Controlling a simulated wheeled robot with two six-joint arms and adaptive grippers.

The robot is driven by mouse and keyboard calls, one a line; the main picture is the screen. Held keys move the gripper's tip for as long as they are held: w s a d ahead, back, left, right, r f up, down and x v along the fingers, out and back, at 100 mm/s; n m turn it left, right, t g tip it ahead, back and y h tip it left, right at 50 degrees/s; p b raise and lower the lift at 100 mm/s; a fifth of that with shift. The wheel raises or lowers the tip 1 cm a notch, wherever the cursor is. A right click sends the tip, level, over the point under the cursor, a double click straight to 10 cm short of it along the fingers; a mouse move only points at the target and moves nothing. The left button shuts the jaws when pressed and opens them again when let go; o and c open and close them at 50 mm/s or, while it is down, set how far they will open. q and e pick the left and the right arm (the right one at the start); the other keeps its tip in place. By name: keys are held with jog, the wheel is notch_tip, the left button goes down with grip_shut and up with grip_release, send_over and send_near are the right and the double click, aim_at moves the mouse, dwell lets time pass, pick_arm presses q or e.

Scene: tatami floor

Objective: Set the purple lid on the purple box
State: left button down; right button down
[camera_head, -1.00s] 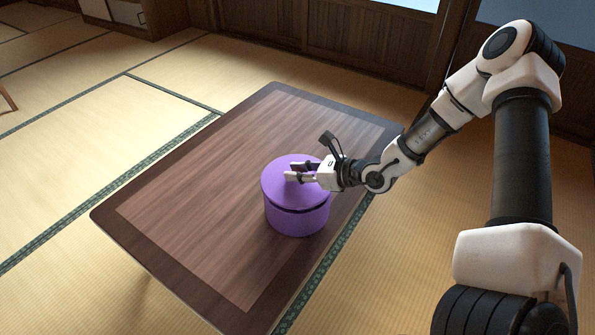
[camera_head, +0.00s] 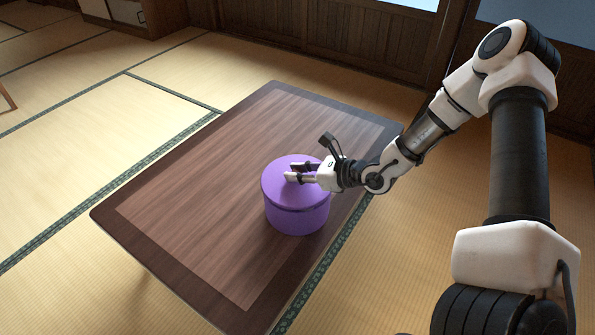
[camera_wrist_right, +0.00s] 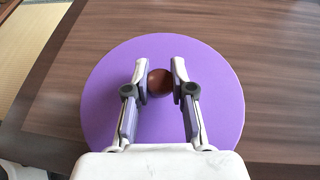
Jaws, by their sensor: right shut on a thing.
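The purple lid (camera_head: 280,191) rests level on top of the round purple box (camera_head: 297,220), with no dark gap visible between them in the head view. My right gripper (camera_head: 291,172) is shut on the lid's brown knob (camera_wrist_right: 160,83), which shows between the two fingers in the right wrist view. The lid (camera_wrist_right: 100,105) fills the middle of that view and hides the box below it. The far side of the rim is out of sight in the head view. My left gripper is in neither view.
The box stands on a low dark wooden table (camera_head: 200,190), near its right edge. The rest of the tabletop is clear. Tatami flooring (camera_head: 120,115) surrounds the table, and a wooden cabinet (camera_head: 120,15) stands at the back left.

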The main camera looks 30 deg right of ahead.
jog(key=shift+f+b, duration=0.4)
jog(key=shift+f, duration=0.35)
dwell(1.1)
jog(key=shift+c, duration=2.2)
grip_release()
notch_tip(320, 180, up, 6)
jog(key=p, duration=0.6)
jog(key=shift+r, duration=0.1)
